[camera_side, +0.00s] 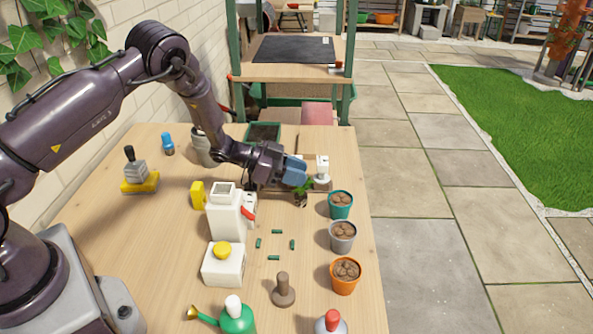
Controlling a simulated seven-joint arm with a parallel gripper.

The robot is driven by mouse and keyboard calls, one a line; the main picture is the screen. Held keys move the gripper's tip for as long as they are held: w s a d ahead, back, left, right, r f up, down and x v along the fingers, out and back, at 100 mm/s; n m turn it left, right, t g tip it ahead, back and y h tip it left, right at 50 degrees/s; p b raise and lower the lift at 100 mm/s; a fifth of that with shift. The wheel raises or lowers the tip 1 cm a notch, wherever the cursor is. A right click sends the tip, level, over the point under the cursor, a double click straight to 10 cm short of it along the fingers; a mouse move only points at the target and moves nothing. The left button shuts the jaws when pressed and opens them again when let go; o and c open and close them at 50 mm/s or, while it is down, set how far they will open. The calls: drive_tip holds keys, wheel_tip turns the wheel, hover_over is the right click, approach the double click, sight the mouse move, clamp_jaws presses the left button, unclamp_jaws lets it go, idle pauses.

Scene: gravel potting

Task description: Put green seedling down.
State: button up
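The green seedling (304,186) shows at the right part of the table, with a brown root plug below its leaves. My gripper (296,171), with blue fingers, is right above and against the seedling's leaves in the picture. The fingers overlap the seedling, so I cannot tell whether they are shut on it or apart from it. It is also unclear whether the plug touches the surface below.
Teal (341,204), grey (342,236) and orange (345,275) pots with brown fill line the right edge. A white dispenser (224,217) and a yellow-topped white box (223,265) stand left. Small green pieces mark a clear patch between. A white device (322,167) stands behind.

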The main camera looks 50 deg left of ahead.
drive_tip(key=shift+r, duration=0.2)
drive_tip(key=v, duration=1.2)
drive_tip(key=w+a+r+n+t+y, duration=0.2)
drive_tip(key=w+r+t+y, duration=0.15)
drive_tip(key=r+y, duration=0.6)
drive_tip(key=s+r+n+g+y, duration=0.2)
drive_tip(key=s+r+n, duration=0.25)
drive_tip(key=r, duration=0.75)
drive_tip(key=s+d+r+n+g+h, duration=0.1)
drive_tip(key=s+d+g, duration=0.2)
drive_tip(key=s+d, duration=0.3)
drive_tip(key=s+d+n+g, duration=0.1)
drive_tip(key=s+d+g, duration=0.2)
drive_tip(key=s, duration=1.4)
drive_tip(key=d, duration=0.2)
drive_tip(key=shift+s+d+r+h, duration=0.25)
drive_tip(key=shift+d+r+h, duration=0.1)
drive_tip(key=shift+d+r, duration=0.05)
